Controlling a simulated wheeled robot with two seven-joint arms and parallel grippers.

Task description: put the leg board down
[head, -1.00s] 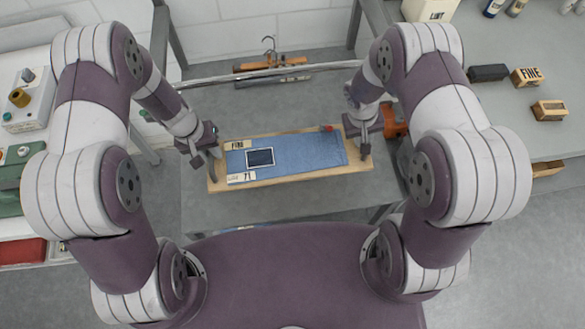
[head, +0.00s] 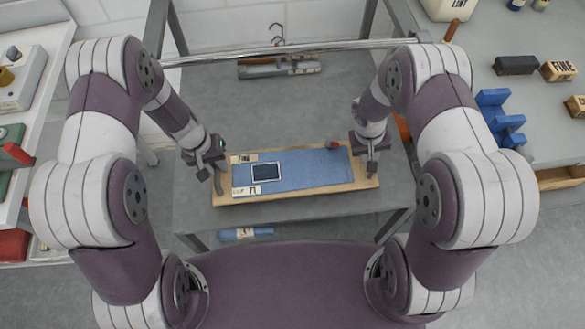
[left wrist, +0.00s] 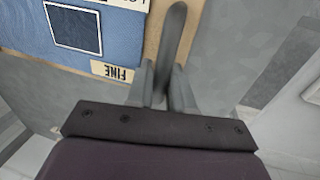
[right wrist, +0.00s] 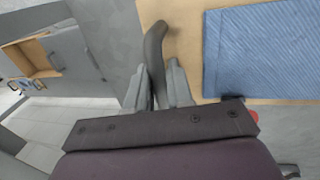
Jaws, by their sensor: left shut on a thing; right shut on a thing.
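The leg board (head: 325,186) is a long wooden board with a blue cloth, a dark-screened device (head: 266,172) and FINE and LINT labels on top. It looks level over the grey table (head: 195,215); I cannot tell whether it touches the top. My left gripper (head: 214,172) is shut on the dark curved handle at its left end, seen in the left wrist view (left wrist: 172,45). My right gripper (head: 371,160) is shut on the handle at its right end, seen in the right wrist view (right wrist: 154,55). A small red piece (head: 333,145) sits at the cloth's far edge.
A metal rail (head: 290,48) crosses behind, with a long grey item (head: 280,67) at the table's back. A blue roll (head: 246,233) lies below the front edge. The right bench holds a blue stand (head: 500,118) and blocks (head: 515,65).

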